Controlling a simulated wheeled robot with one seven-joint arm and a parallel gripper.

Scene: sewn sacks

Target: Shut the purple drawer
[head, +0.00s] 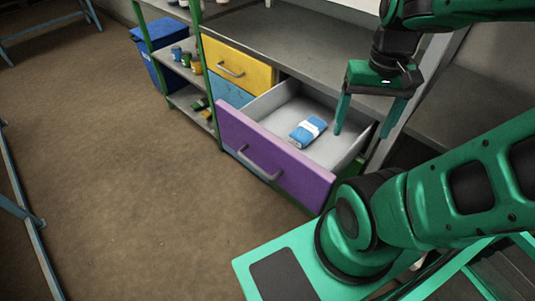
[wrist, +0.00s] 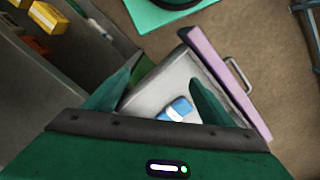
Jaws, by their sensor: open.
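The purple drawer (head: 270,158) is pulled out of the cabinet in the head view, with its grey handle (head: 258,163) on the front. A blue and white packet (head: 308,131) lies inside it. In the wrist view the purple front (wrist: 225,80) slants at the right, and the packet (wrist: 174,109) shows between my fingers. My gripper (head: 368,120) is open and empty, with its fingers pointing down over the right part of the open drawer. It also spans the lower half of the wrist view (wrist: 160,92). I cannot tell how high above the drawer the fingertips are.
A yellow drawer (head: 238,66) and a blue drawer (head: 230,91) beside it look shut. Shelves with small jars (head: 186,60) and a blue bin (head: 157,45) stand to the left. The brown floor (head: 130,190) in front is clear. A grey worktop (head: 300,45) lies above the drawers.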

